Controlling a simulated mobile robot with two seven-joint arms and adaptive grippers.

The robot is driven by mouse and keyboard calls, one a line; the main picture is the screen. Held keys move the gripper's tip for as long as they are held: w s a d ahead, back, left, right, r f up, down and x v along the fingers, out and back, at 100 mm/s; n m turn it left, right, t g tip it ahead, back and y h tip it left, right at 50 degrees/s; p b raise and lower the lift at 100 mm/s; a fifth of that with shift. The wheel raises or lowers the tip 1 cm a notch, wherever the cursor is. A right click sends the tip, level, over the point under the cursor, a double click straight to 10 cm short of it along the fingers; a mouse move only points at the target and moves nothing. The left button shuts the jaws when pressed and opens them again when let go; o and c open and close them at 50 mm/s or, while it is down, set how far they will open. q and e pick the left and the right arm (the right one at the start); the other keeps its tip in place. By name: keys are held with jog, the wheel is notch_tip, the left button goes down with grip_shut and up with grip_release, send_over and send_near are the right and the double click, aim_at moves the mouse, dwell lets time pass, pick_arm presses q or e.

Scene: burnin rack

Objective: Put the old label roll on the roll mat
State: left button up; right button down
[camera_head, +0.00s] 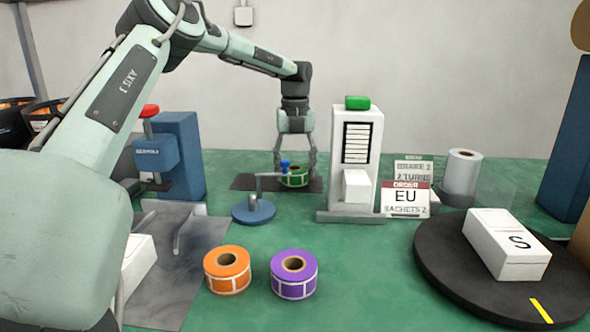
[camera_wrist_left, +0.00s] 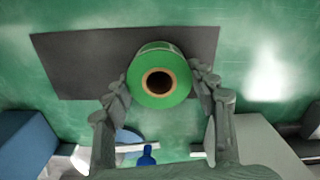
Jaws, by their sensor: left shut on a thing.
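A green label roll (camera_head: 297,180) with a brown core is at the back of the table, over the dark roll mat (camera_head: 246,182). My left gripper (camera_head: 295,173) points down and is shut on the roll, one finger on each side. In the left wrist view the roll (camera_wrist_left: 160,76) sits between the fingers, and the mat (camera_wrist_left: 75,62) shows behind it. I cannot tell whether the roll's underside touches the mat. My right gripper is not in view.
A blue post with an arm (camera_head: 254,208) stands just in front of the mat. A white device (camera_head: 357,150) with a green top is to its right, a blue press (camera_head: 178,155) to its left. Orange (camera_head: 227,270) and purple (camera_head: 294,275) rolls stand in front. A turntable (camera_head: 440,255) holds a white box.

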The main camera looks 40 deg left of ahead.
pick_arm(q)
jog(key=shift+f, duration=0.15)
jog(key=o, duration=0.7)
jog(key=shift+o, duration=2.4)
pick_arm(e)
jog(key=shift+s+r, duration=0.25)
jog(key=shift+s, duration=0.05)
